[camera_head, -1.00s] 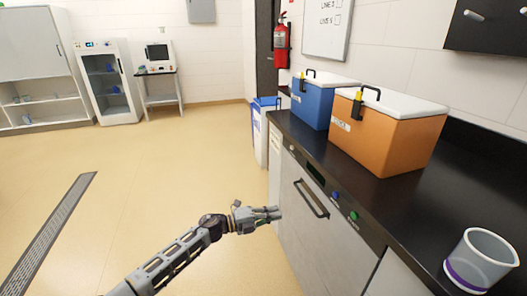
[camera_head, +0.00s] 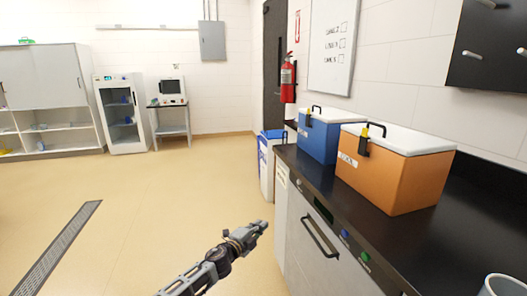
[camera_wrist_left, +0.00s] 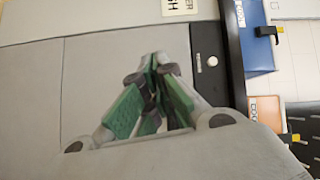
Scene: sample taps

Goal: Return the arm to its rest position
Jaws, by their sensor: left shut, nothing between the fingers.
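My left gripper (camera_head: 262,226) is shut and empty at the end of the arm that comes in from below in the head view. It hangs over the floor just left of the grey cabinet front (camera_head: 318,250). In the left wrist view its green-padded fingers (camera_wrist_left: 154,62) are together, with the grey cabinet front (camera_wrist_left: 85,80) behind them. I cannot tell the exact gap to the cabinet. My right gripper is not in view.
The black counter (camera_head: 340,195) carries a blue cooler box (camera_head: 318,138), an orange cooler box (camera_head: 395,180) and a cup (camera_head: 503,287). A bin (camera_head: 266,165) stands at the counter's far end. The floor (camera_head: 150,200) to the left is open.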

